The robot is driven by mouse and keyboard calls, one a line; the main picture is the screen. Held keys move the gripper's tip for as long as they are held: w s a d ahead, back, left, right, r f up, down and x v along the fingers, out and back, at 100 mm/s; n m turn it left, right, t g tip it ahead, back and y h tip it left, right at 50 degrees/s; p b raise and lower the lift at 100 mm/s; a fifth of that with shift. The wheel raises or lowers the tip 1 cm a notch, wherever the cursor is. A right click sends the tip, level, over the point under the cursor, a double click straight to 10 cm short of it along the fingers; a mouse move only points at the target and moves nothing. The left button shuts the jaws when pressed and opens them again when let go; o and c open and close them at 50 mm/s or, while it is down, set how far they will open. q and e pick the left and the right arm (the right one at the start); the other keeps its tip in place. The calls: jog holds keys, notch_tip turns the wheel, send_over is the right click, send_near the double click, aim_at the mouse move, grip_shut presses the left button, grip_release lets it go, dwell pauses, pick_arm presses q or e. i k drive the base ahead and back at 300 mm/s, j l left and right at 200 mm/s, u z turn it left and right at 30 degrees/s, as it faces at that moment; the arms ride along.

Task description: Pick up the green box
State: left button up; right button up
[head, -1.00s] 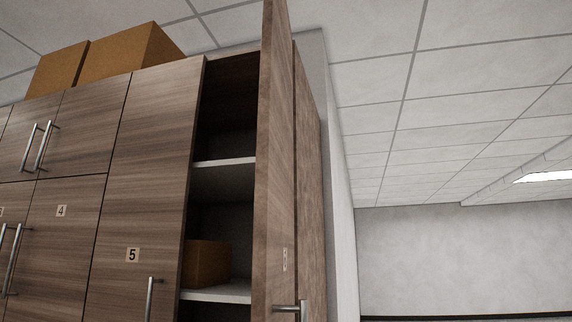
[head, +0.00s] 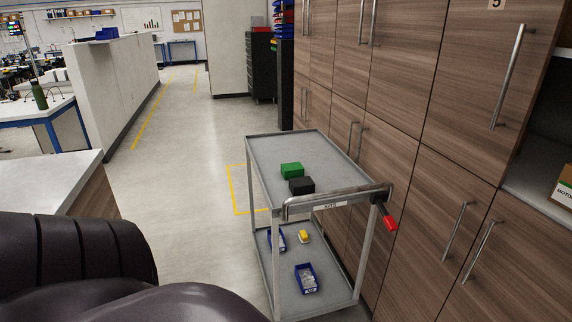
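The green box (head: 292,170) sits on the top shelf of a grey metal cart (head: 270,148). A black box (head: 301,186) sits right in front of it on the same shelf, close to it or touching; I cannot tell which. Neither of my grippers is in view. A dark rounded part of my own body fills the lower left of the head view.
The cart stands beside wooden cabinets (head: 400,140). Its lower shelf holds blue bins (head: 307,279) and a yellow item (head: 303,236). A red-ended handle (head: 390,223) hangs at its right. A counter (head: 50,183) stands left; open floor (head: 185,190) lies between.

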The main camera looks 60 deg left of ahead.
aim_at(295, 169)
jog(key=j+u, duration=0.1)
jog(key=u, duration=1.7)
